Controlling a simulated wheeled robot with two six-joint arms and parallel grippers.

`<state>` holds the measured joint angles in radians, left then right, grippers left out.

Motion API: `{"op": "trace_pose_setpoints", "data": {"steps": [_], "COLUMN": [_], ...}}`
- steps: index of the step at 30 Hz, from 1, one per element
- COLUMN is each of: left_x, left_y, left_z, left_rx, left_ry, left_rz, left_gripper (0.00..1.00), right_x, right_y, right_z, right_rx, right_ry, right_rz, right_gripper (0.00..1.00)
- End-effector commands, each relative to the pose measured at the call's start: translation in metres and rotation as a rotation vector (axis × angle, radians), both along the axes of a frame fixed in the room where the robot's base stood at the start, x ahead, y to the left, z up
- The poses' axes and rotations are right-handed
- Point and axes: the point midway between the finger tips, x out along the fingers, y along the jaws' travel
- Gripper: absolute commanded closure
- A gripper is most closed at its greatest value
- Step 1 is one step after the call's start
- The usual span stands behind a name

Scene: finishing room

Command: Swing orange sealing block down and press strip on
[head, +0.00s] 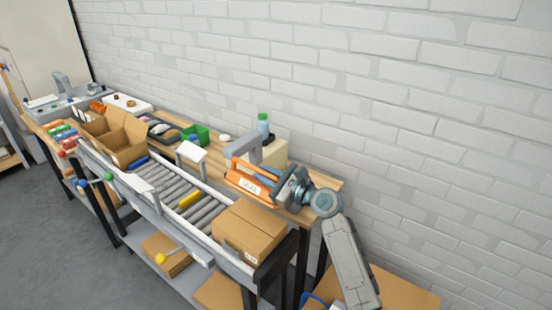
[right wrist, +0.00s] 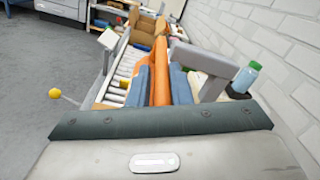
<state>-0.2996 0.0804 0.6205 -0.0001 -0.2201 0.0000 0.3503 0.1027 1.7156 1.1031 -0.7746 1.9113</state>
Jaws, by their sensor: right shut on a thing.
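The orange sealing block (head: 243,184), with a white label on its side, is at the right end of the bench, above the conveyor's edge. It also shows as an orange bar in the right wrist view (right wrist: 160,75). My right gripper (head: 264,175) is shut on the block, with its blue fingers on either side of the orange bar. A grey bracket (head: 243,153) stands close behind the block. A closed cardboard box (head: 249,229) sits on the near end of the rollers, just below and in front of the block. I cannot make out the strip. My left gripper is not in view.
Grey rollers (head: 160,184) run left from the box, with a yellow piece (head: 190,200) on them. An open carton (head: 113,140) stands further left. A green-capped bottle (head: 263,125) stands behind the bracket near the white brick wall (head: 400,90).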

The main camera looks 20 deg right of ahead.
Motion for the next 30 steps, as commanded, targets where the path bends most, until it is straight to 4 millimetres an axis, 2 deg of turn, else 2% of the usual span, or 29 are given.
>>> {"op": "trace_pose_setpoints", "data": {"steps": [1, 6, 15, 21, 30], "left_x": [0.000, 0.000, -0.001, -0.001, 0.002], "left_y": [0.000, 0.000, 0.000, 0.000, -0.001], "left_z": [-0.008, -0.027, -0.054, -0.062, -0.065], "left_rx": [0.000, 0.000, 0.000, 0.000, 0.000], "left_ry": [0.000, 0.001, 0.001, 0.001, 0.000], "left_rz": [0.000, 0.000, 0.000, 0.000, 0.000], "left_gripper": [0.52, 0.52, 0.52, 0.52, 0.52], "right_x": [-0.005, -0.018, -0.030, -0.033, -0.035], "right_y": [0.008, 0.026, 0.046, 0.052, 0.054], "right_z": [-0.014, -0.043, -0.085, -0.102, -0.110], "right_rx": [-0.033, -0.155, -0.327, -0.336, -0.337], "right_ry": [-0.025, -0.120, -0.254, -0.259, -0.258], "right_rz": [-0.001, -0.009, -0.022, -0.023, -0.022], "right_gripper": [1.00, 1.00, 1.00, 1.00, 1.00]}}
